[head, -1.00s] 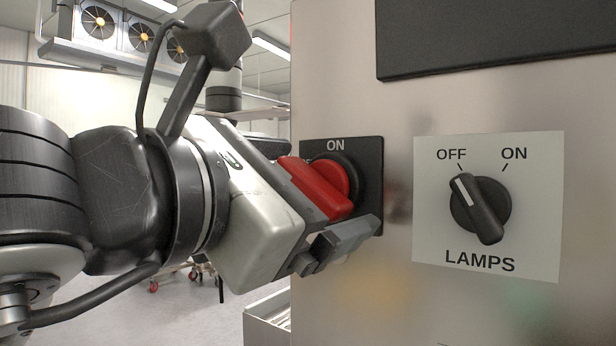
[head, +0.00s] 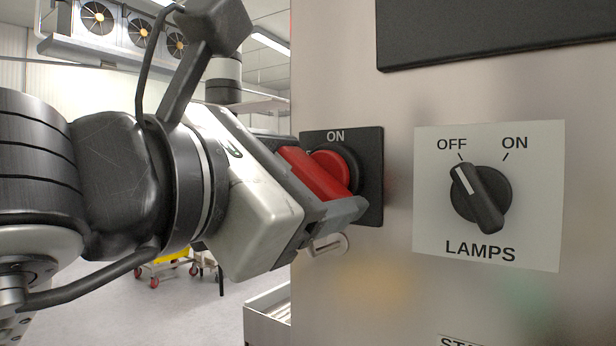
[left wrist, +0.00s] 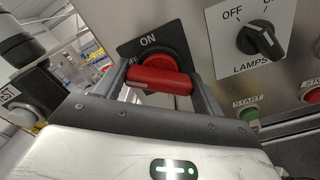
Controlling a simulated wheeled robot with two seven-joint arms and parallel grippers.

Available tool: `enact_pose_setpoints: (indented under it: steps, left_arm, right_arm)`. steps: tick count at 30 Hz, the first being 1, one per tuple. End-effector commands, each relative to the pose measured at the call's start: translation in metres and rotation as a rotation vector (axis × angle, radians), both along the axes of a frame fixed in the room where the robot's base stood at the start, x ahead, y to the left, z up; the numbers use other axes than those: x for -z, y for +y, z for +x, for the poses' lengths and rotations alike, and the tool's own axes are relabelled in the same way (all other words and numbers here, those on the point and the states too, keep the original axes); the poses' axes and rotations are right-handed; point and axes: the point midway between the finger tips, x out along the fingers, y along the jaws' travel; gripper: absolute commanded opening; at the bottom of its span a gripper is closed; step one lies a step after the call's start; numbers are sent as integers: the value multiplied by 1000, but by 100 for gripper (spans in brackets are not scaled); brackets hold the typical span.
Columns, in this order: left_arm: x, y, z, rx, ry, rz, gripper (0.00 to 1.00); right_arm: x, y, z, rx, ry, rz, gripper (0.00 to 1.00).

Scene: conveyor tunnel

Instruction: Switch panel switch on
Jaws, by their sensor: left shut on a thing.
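The panel switch is a red rotary handle (head: 315,173) on a black plate (head: 371,200) marked ON at the top. My left gripper (head: 322,190) is shut on this red handle, which slants from upper left to lower right in the head view. In the left wrist view, the handle (left wrist: 160,80) lies between the two fingers of my left gripper (left wrist: 163,84), with ON above it and an OFF label partly hidden at its left. My right gripper is not in view.
To the right is a LAMPS knob (head: 480,198) on a white label, its white line toward OFF. The left wrist view shows a green START button (left wrist: 249,113) and part of a red button (left wrist: 313,95). A cart (head: 165,264) stands on the floor behind.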

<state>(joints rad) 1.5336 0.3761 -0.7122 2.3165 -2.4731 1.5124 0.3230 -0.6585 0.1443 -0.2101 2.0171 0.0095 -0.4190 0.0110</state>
Motion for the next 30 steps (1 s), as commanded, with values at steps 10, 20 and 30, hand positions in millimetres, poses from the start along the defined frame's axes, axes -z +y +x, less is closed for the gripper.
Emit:
enact_pose_setpoints:
  steps: [10, 20, 30]
  left_arm:
    - [5, 0, -1, 0, -63, 84, 46]
    - [5, 0, -1, -1, -208, 283, 46]
    - [3, -1, -1, 0, -319, 438, 46]
  right_arm:
    - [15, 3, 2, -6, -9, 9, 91]
    - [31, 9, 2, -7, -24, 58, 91]
    - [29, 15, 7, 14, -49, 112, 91]
